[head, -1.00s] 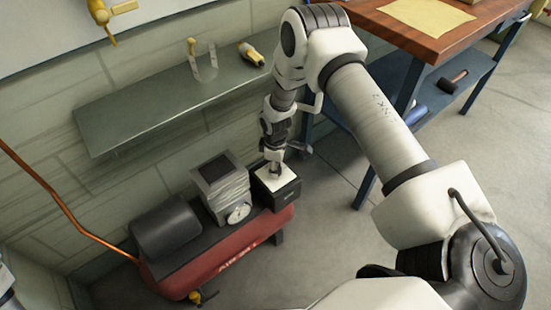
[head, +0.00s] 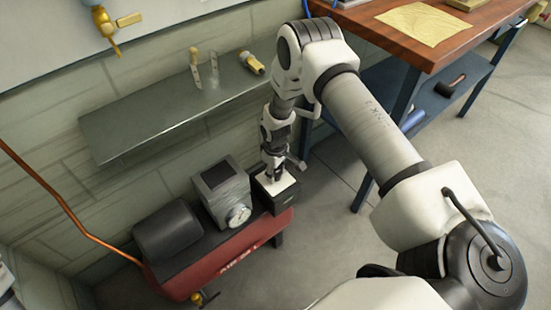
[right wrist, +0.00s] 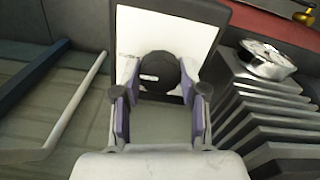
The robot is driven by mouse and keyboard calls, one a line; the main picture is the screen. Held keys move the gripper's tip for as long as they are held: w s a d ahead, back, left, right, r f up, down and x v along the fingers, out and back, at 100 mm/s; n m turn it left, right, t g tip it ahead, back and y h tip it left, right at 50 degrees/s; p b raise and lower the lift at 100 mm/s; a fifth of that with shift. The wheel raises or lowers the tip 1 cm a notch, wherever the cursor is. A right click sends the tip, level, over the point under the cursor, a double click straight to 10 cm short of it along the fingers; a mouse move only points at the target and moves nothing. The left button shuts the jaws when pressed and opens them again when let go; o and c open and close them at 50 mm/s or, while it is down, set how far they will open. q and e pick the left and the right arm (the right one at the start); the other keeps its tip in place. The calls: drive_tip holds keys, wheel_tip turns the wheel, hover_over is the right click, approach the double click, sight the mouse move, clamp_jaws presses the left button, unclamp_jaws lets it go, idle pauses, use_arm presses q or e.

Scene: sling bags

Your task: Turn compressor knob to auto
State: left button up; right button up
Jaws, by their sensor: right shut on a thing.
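The red compressor (head: 215,262) stands on the floor against the wall, with a dark box (head: 285,200) with a white top at its right end. My right gripper (head: 274,180) points down onto that white top. In the right wrist view, a round black knob (right wrist: 159,70) with a small white mark sits on the white face. My right gripper (right wrist: 158,100) is shut on the knob, a finger at each side. In the head view the gripper hides the knob. I cannot read any label around it. My left gripper is out of view.
The finned pump (head: 222,190) and a round gauge (head: 238,215) are just left of the box; the fins are close in the right wrist view (right wrist: 265,120). A metal shelf (head: 150,125) is above. A wooden workbench (head: 440,45) stands at right.

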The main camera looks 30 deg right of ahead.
sight(276, 173)
drive_tip(key=o, duration=1.1)
drive_tip(key=shift+o, duration=0.2)
wheel_tip(276, 173, up, 12)
